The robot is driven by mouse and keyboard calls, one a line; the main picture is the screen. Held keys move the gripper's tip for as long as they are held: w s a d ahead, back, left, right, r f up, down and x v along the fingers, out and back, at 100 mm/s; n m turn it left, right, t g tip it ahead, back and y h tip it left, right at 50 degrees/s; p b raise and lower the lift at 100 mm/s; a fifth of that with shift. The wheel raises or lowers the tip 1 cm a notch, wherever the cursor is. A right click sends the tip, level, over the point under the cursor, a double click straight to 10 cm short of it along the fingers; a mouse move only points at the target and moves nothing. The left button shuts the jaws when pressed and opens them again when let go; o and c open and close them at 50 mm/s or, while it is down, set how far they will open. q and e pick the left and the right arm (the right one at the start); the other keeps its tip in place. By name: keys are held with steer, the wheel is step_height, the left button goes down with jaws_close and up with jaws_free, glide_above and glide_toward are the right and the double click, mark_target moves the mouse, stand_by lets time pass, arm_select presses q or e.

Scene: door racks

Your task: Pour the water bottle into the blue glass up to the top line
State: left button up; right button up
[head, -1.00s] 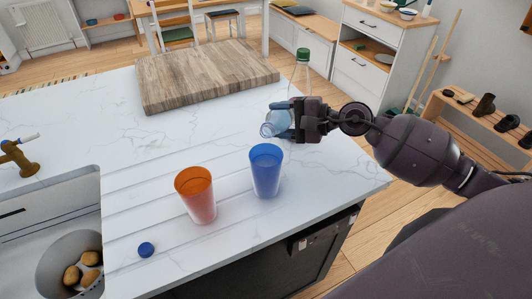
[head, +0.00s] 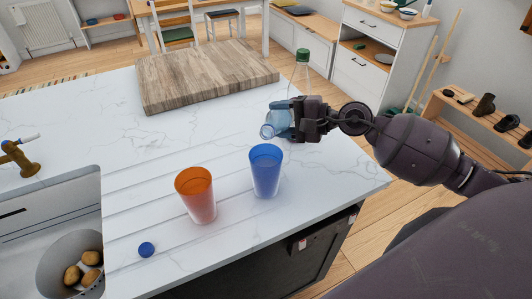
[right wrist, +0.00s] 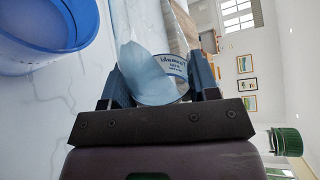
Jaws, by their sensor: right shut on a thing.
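My right gripper (head: 284,121) is shut on a clear bluish water bottle (head: 275,126). The bottle is tilted, its open mouth pointing down-left, just above and behind the blue glass's rim in the head view. Fingers hide much of the bottle. In the right wrist view the labelled bottle (right wrist: 160,76) sits between the fingers (right wrist: 160,90). The blue glass (head: 265,172) stands upright on the counter; it also shows in the right wrist view (right wrist: 42,62). I see no clear stream, and cannot make out the water level or lines. My left gripper is not in view.
An orange glass (head: 198,197) stands left of the blue one. A blue cap (head: 146,249) lies near the sink (head: 48,205). A green-capped bottle (head: 302,57) stands behind my right gripper. A wooden board (head: 205,75) lies at the back of the counter.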

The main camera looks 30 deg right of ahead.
steer(key=shift+n, duration=0.6)
steer(key=shift+w+d+r+p, duration=0.15)
steer(key=shift+r+p, duration=0.75)
steer(key=shift+r, duration=1.3)
steer(key=shift+n+h+b, duration=0.3)
steer(key=shift+n+b, duration=0.15)
steer(key=shift+n, duration=0.25)
stand_by(1.7)
